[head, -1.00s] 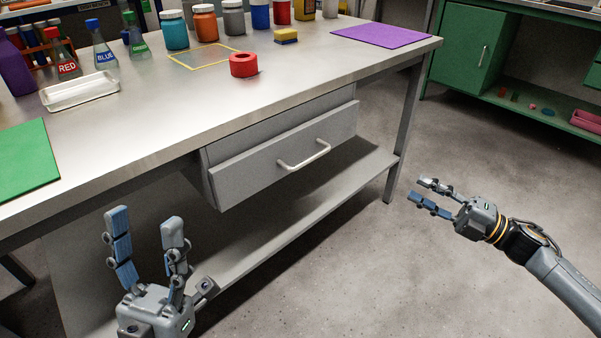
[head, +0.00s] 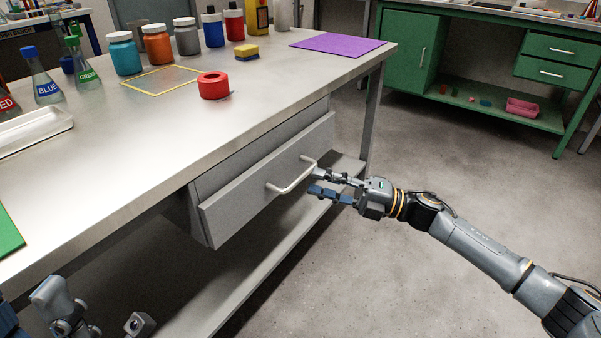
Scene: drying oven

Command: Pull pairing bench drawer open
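The bench drawer (head: 235,205) is grey, under the right part of the metal-topped bench (head: 150,160). Its front stands a little out from the housing behind it. A pale bar handle (head: 292,180) crosses the front. My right gripper (head: 314,181) is at the handle's right end, fingers apart and pointing left towards it. The upper fingertip is close to the bar; I cannot tell whether it touches. Nothing shows between the fingers. My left gripper (head: 28,306) is at the lower left corner, partly cut off by the frame, with its fingers apart, away from the drawer.
On the bench top stand several jars, flasks and bottles, a red ring (head: 213,86), a sponge (head: 246,52) and a purple mat (head: 338,45). A lower shelf (head: 235,285) runs under the drawer. Open floor lies to the right, before a green cabinet (head: 408,55).

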